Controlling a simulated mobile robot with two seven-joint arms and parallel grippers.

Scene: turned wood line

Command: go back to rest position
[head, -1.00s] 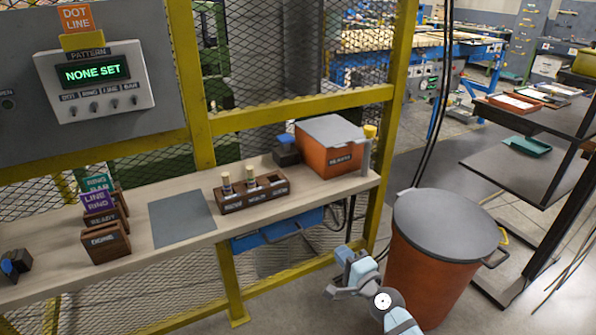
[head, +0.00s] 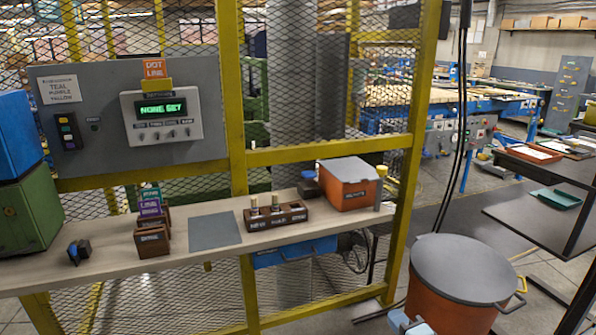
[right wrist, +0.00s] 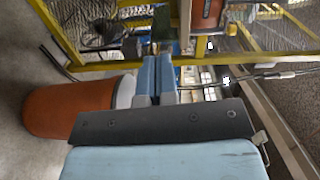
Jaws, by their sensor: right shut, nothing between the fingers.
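My right gripper (head: 406,322) shows only in part at the bottom edge of the head view, in front of the orange bin. In the right wrist view its two blue-grey fingers (right wrist: 155,72) are together, with nothing held between them. The gripper is apart from the bench and clear of the things on it. My left gripper is not in view.
The lidded orange bin (head: 462,270) stands close by my right gripper. The bench (head: 95,262) bears wooden card holders (head: 152,240), a grey mat (head: 214,231), a wooden block with pegs (head: 276,216) and an orange lidded box (head: 348,184). A yellow-framed mesh fence stands behind.

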